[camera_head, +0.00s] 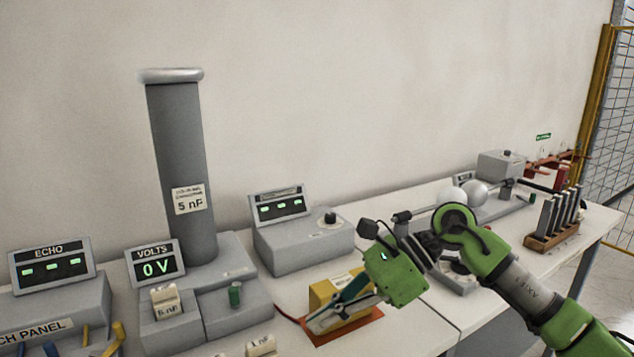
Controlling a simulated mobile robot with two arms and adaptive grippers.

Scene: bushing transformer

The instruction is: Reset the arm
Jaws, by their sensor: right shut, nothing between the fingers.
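My right arm (521,291) comes in from the lower right, green and grey. Its gripper (318,326) points down and to the left, in front of a yellow box (333,290) on an orange mat (366,331). The fingers are shut with nothing between them. The gripper covers part of the yellow box and the mat, and I cannot tell whether it touches them. My left gripper does not show.
A tall grey column (178,135) labelled 5 nF stands on a grey unit beside a VOLTS display (155,265) reading 0 V. An ECHO display (52,262) is at the left. A meter box (303,240) stands behind the gripper. A wooden rack (553,235) is at the right.

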